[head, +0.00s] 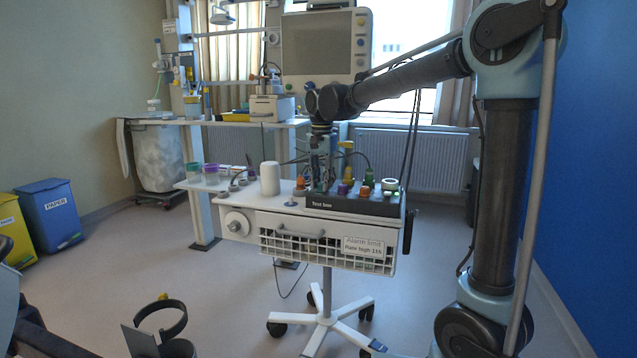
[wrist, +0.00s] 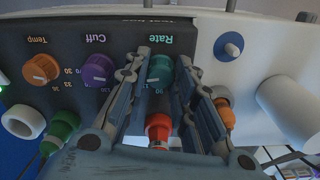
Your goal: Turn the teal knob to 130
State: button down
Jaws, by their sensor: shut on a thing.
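The teal knob (wrist: 161,70) sits on the dark Test box (wrist: 120,42) under the label "Rate", which appears upside down in the wrist view. My gripper (wrist: 163,62) is around it, one finger on each side, shut on the knob. The fingers cover much of the dial scale, so the knob's setting cannot be read. In the head view my gripper (head: 320,184) reaches down to the left part of the Test box (head: 352,206), and the teal knob cannot be made out there.
Beside the teal knob are a purple Cuff knob (wrist: 98,70) and an orange Temp knob (wrist: 40,69). A red-orange plug (wrist: 158,126) and an orange plug (wrist: 225,113) stand close to the fingers. A white cylinder (head: 269,178) stands left on the trolley (head: 250,203).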

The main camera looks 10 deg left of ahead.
jog(key=c, duration=2.4)
grip_release()
jog(key=shift+d+m, duration=0.2)
jog(key=shift+m, duration=1.1)
jog(key=c, duration=2.4)
grip_release()
jog(key=shift+m, duration=0.3)
jog(key=c, duration=2.4)
grip_release()
jog(key=c, duration=1.3)
grip_release()
jog(key=shift+a, duration=0.1)
jog(key=shift+r, duration=0.1)
notch_tip(320, 180, up, 12)
jog(key=shift+w+f, duration=0.1)
